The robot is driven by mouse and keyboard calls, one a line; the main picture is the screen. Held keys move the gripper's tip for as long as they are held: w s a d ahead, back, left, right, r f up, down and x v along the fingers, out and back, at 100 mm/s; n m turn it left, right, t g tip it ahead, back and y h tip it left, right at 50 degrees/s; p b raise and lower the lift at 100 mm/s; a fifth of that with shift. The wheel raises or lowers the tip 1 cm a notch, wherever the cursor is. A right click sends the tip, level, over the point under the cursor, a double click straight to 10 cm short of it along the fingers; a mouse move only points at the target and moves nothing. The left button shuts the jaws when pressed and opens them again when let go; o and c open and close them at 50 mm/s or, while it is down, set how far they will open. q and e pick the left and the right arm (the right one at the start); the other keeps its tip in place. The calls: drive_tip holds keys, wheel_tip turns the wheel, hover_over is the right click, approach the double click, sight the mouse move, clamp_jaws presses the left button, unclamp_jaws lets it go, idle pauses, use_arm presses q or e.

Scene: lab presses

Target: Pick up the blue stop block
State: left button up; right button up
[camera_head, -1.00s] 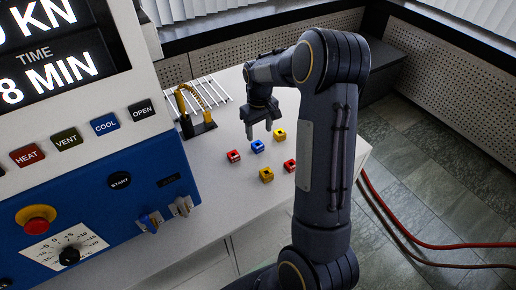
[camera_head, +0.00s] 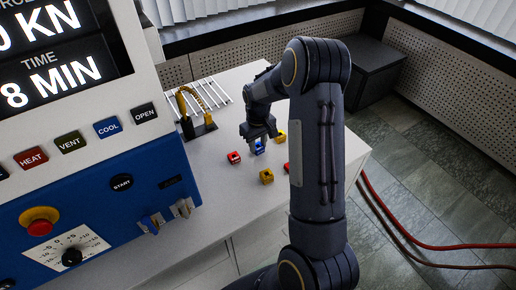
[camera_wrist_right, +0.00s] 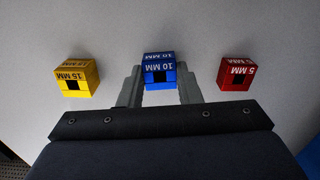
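The blue stop block (camera_head: 260,147), a small cube with a dark square opening, sits on the white bench top and is partly hidden by my right gripper (camera_head: 258,143) in the head view. In the right wrist view the blue block (camera_wrist_right: 159,67) is marked 10 MM. There the right gripper's two grey fingers (camera_wrist_right: 160,88) stand on either side of it, spread apart. I cannot tell if either finger touches it. My left gripper is not in view.
A red 5 MM block (camera_wrist_right: 237,73) and a yellow 15 MM block (camera_wrist_right: 77,77) flank the blue one. Near it stand a red block (camera_head: 234,158) and a yellow block (camera_head: 266,177). The blue-and-white press panel (camera_head: 110,190) and a yellow-handled stand (camera_head: 195,125) are to the left.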

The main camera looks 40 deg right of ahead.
drive_tip(key=shift+c, duration=1)
drive_tip(key=shift+r, duration=0.1)
